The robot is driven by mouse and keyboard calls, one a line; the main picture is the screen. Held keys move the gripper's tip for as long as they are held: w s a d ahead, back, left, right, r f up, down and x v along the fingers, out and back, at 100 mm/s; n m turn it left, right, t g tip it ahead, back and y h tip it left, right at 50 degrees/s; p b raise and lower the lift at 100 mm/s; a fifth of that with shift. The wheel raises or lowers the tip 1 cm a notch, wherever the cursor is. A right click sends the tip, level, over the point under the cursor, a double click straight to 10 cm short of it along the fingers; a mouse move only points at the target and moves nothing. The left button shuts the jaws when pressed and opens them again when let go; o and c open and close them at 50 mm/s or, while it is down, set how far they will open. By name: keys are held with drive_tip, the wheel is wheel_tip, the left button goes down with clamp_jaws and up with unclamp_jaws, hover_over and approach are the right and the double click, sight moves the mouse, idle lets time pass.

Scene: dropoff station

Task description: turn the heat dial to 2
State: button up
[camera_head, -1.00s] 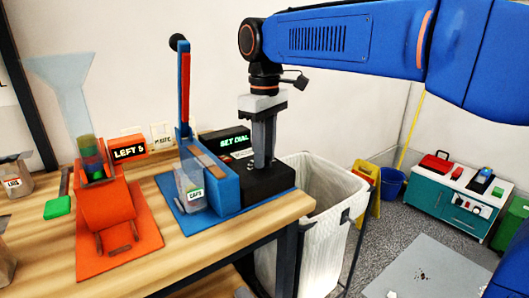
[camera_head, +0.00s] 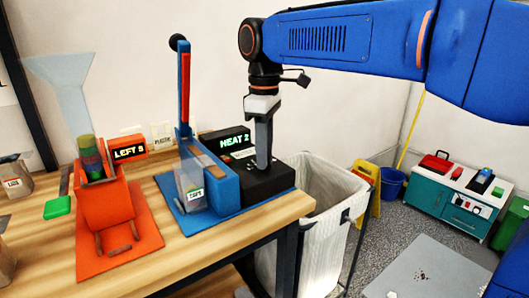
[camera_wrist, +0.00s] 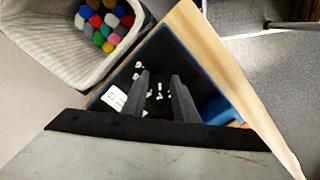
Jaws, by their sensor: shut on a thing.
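The black control box (camera_head: 268,184) sits at the right end of the blue machine (camera_head: 222,187) on the table. Its display (camera_head: 234,141) reads "HEAT 2" in green. My gripper (camera_head: 263,166) points straight down with its fingertips at the top of the black box. In the wrist view the two fingers (camera_wrist: 160,95) reach down to the dark top, with white marks around them. My gripper is shut on the heat dial, which is mostly hidden between the fingers.
An orange machine (camera_head: 106,205) with a "LEFT 5" display (camera_head: 129,150) stands to the left. A blue lever (camera_head: 184,90) rises behind the blue machine. A lined bin (camera_head: 325,200) stands beyond the table's right edge; the wrist view shows coloured balls (camera_wrist: 105,22) inside.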

drive_tip(key=o, duration=1.1)
drive_tip(key=shift+c, duration=0.2)
drive_tip(key=shift+r, duration=0.1)
wheel_tip(320, 180, up, 17)
drive_tip(key=shift+r, duration=0.15)
